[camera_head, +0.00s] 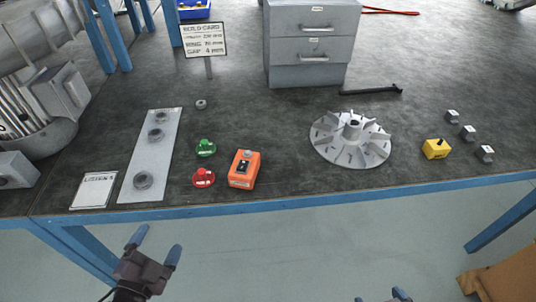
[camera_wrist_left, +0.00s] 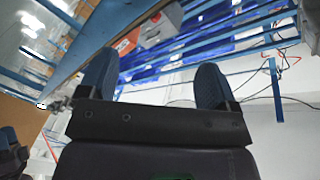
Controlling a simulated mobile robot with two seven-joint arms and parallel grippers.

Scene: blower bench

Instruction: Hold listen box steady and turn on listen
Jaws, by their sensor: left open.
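A small orange box (camera_head: 243,170) with a dark switch on its top stands near the front edge of the bench, left of the middle. No lettering on it can be read for sure. A white card (camera_head: 93,190) reading LISTEN lies at the front left. My left gripper (camera_head: 156,246) is open and empty, in front of the bench edge, left of the orange box and apart from it. In the left wrist view its two fingers (camera_wrist_left: 155,82) stand apart with nothing between them. Only the tips of my right gripper (camera_head: 382,296) show at the bottom edge.
Red (camera_head: 203,178) and green (camera_head: 205,148) knobbed pieces lie just left of the orange box, beside a grey plate (camera_head: 150,155) with rings. A finned wheel (camera_head: 351,139), a yellow block (camera_head: 436,149) and small grey blocks lie to the right. A drawer cabinet (camera_head: 310,45) stands behind.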

